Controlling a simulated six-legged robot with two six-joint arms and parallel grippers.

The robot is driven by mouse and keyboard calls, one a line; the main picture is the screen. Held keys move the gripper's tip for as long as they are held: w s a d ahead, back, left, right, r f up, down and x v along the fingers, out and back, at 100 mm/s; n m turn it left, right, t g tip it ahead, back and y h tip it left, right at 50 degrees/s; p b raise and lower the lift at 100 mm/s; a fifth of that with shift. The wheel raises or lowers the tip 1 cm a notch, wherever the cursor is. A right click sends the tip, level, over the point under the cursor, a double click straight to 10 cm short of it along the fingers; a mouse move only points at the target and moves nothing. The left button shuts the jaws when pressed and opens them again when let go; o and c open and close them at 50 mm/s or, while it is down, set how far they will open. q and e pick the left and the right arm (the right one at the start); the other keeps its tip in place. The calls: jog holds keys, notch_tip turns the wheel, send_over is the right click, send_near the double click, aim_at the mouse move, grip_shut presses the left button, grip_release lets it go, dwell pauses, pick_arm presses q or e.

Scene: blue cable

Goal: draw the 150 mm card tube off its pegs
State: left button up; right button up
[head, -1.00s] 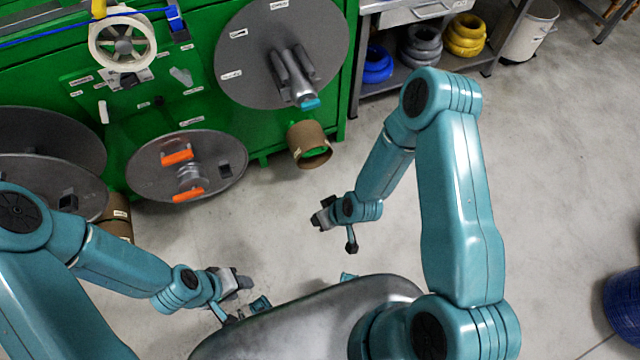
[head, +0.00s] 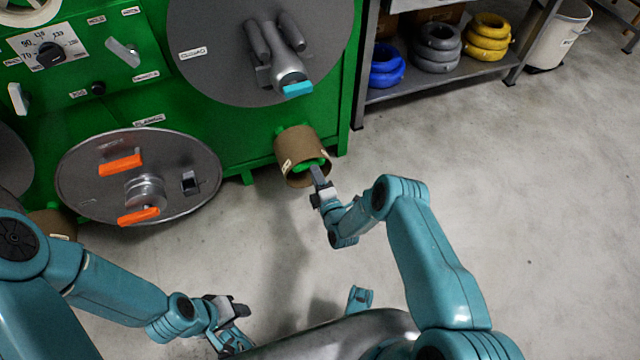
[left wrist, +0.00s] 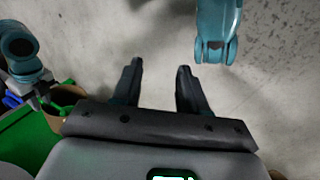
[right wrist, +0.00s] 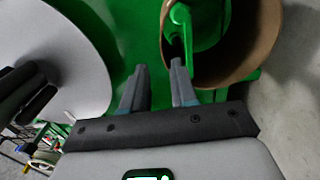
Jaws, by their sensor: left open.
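The brown card tube (head: 290,143) sits low on the green machine, its open end facing outward. Green peg parts (right wrist: 180,22) show inside it in the right wrist view, where its wall (right wrist: 265,35) curves around them. My right gripper (head: 318,172) is at the tube's open end. In the right wrist view its fingers (right wrist: 160,68) are apart, one over the opening and one outside the near rim; contact cannot be told. My left gripper (head: 240,325) is open and empty over the floor, away from the tube. Which tube is 150 mm cannot be read.
A second brown tube (head: 55,222) is partly hidden at the lower left. A large grey disc (head: 215,75) is above the tube, and a disc with orange handles (head: 90,185) is to its left. A shelf (head: 440,75) with cable coils stands right. The floor (head: 520,200) is clear.

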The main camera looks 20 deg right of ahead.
aim_at(307, 156)
pick_arm(q)
jog(key=w+a+f+t+b, duration=0.1)
jog(key=w+f+b, duration=0.2)
jog(key=f+b, duration=0.3)
jog(key=shift+w+a+f+b, duration=0.25)
jog(key=shift+f+b, duration=0.15)
jog(key=shift+f, duration=0.25)
pick_arm(e)
jog(key=shift+w+a, duration=0.15)
jog(key=shift+w, duration=4.05)
grip_shut()
pick_arm(q)
jog(key=shift+r+p, duration=0.3)
pick_arm(e)
jog(key=shift+r, duration=0.45)
pick_arm(q)
jog(key=shift+r+p, duration=0.8)
pick_arm(e)
jog(key=shift+s, duration=1)
